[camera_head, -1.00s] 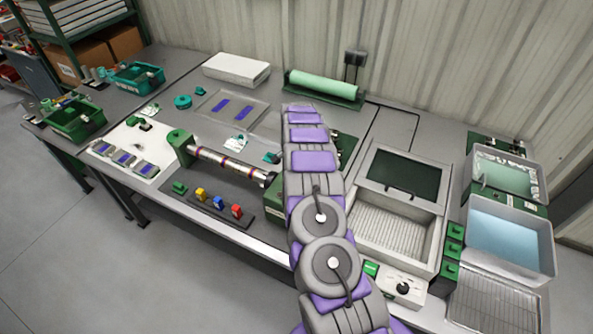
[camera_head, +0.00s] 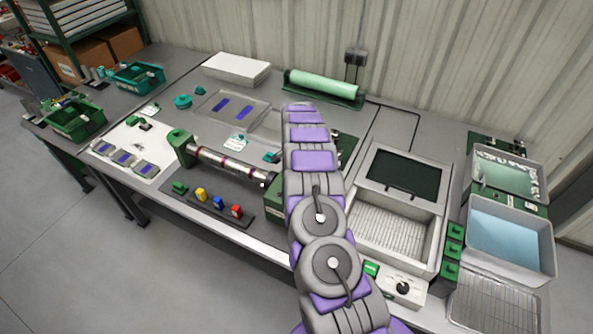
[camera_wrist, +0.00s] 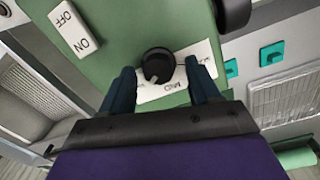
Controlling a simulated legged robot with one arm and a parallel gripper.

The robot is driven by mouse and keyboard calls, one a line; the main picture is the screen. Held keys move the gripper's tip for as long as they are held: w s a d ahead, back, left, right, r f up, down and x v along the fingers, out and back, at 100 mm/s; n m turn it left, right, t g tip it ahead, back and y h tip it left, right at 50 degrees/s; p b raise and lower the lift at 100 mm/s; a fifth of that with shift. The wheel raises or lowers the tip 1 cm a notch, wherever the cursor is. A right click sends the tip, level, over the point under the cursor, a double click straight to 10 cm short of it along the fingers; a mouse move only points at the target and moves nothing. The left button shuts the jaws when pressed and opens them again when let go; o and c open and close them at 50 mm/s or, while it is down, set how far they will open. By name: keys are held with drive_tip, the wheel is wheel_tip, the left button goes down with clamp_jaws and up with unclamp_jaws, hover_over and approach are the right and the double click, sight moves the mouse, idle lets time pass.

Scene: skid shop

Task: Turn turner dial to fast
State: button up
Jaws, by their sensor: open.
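In the wrist view, a round black dial (camera_wrist: 158,66) sits on a white label (camera_wrist: 205,56) on a green housing (camera_wrist: 130,28). The label's word near my gripper appears to read MID; its other words are covered. My gripper (camera_wrist: 160,72) is open, with one dark finger on each side of the dial. I cannot tell whether the fingers touch it. In the head view, the turner with its metal roller (camera_head: 228,163) stands on the bench. My arm hides its right end, the dial and my gripper there.
A white ON/OFF rocker switch (camera_wrist: 74,28) is beside the dial, and a black round part (camera_wrist: 233,13) is at the upper right. In the head view, another black knob (camera_head: 403,288) is on a white box. Coloured blocks (camera_head: 201,195) lie before the roller.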

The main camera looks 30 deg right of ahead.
wheel_tip(320, 180, up, 17)
drive_tip(key=shift+w+p, duration=0.25)
drive_tip(key=shift+p, duration=0.15)
drive_tip(key=shift+r, duration=0.1)
idle(0.4)
